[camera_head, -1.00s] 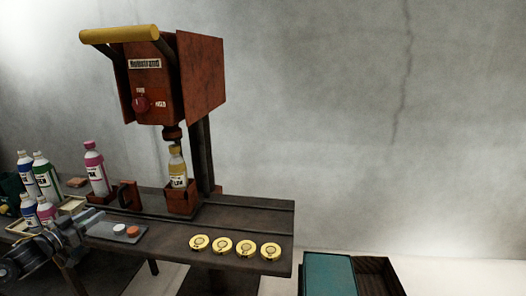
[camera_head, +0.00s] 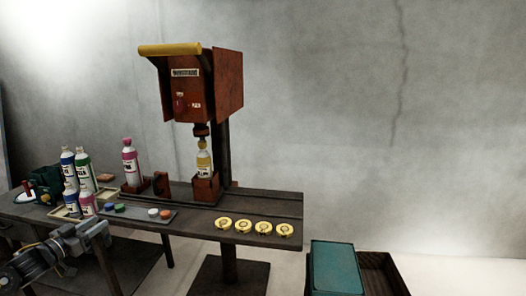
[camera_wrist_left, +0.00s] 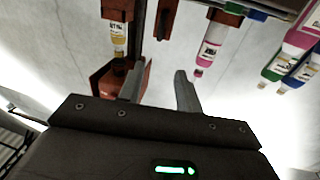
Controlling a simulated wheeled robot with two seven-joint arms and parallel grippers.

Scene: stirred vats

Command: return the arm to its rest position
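My left arm comes in from the lower left of the head view, and its gripper (camera_head: 100,230) is in front of the workbench, near its front edge. In the left wrist view the two fingers (camera_wrist_left: 159,88) stand apart with nothing between them, so it is open and empty. That view shows the bench things upside down. My right gripper is in neither view. A yellow-capped bottle (camera_head: 204,167) stands in the holder under the red press (camera_head: 208,95), directly below its head.
The workbench (camera_head: 185,222) carries a pink bottle (camera_head: 130,160), several other bottles at left, a grey tray (camera_head: 135,214) with coloured caps and several yellow discs (camera_head: 243,226). A teal-topped box (camera_head: 337,268) stands lower right. Bare wall and floor lie to the right.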

